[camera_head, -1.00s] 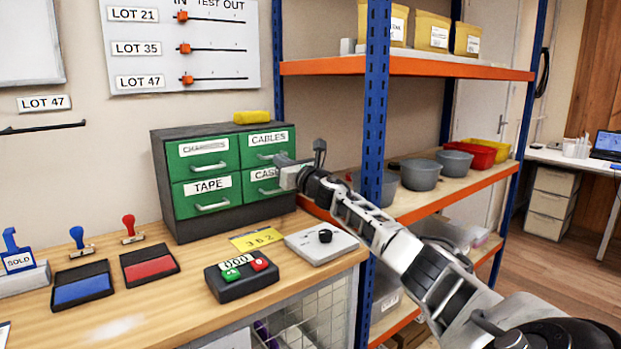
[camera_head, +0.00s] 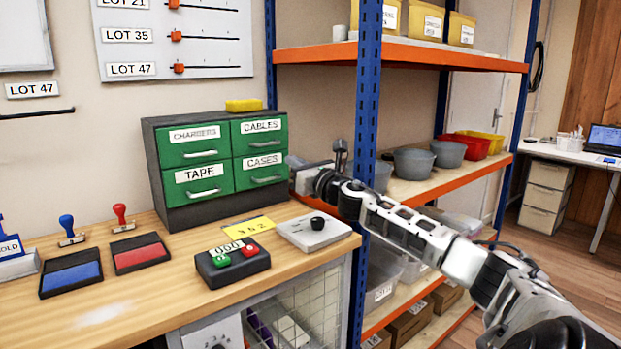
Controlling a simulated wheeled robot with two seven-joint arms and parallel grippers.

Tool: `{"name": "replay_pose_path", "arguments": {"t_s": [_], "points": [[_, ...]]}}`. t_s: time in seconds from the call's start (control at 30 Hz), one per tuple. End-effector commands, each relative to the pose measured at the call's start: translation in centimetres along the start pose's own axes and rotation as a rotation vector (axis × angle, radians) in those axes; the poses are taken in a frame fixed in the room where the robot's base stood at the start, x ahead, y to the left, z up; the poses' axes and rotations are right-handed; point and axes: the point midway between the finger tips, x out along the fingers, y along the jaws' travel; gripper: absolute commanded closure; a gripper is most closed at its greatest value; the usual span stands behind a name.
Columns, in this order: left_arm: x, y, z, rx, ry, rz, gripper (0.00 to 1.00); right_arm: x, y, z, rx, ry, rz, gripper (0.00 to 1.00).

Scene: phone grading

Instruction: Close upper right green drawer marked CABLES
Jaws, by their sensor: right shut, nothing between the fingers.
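The small dark cabinet (camera_head: 165,195) on the workbench has green drawers in two rows. The upper right drawer marked CABLES (camera_head: 260,143) looks flush with its neighbours. CHARGERS (camera_head: 196,147) is beside it, CASES (camera_head: 264,170) below it and TAPE (camera_head: 200,184) at lower left; these also look shut. My right gripper (camera_head: 292,168) is shut and empty. It is just right of the cabinet front, at about the height of the CASES drawer, and appears apart from the handles. My left gripper is out of view.
A yellow block (camera_head: 244,105) lies on the cabinet. A grey device with a black knob (camera_head: 312,232) and a button box (camera_head: 232,262) stand in front. A blue shelf post (camera_head: 366,130) and orange shelf edge (camera_head: 420,195) are close to my right arm.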

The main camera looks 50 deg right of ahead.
Motion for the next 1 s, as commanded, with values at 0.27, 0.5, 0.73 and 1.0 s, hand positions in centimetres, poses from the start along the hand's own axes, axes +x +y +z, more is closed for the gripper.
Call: {"name": "replay_pose_path", "arguments": {"t_s": [0.27, 0.5, 0.73, 1.0], "points": [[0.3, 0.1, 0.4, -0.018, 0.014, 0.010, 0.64, -3.0, -0.1, -0.5, 0.000, 0.006, -0.001, 1.00], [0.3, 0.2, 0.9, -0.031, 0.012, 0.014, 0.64, -4.2, 0.0, -0.2, -0.001, 0.003, 0.000, 1.00], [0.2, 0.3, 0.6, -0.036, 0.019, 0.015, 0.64, -4.5, 0.0, -0.1, 0.000, 0.002, 0.000, 1.00], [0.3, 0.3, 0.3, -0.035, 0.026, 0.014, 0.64, -4.5, 0.0, -0.1, 0.000, 0.001, 0.000, 1.00]]}}
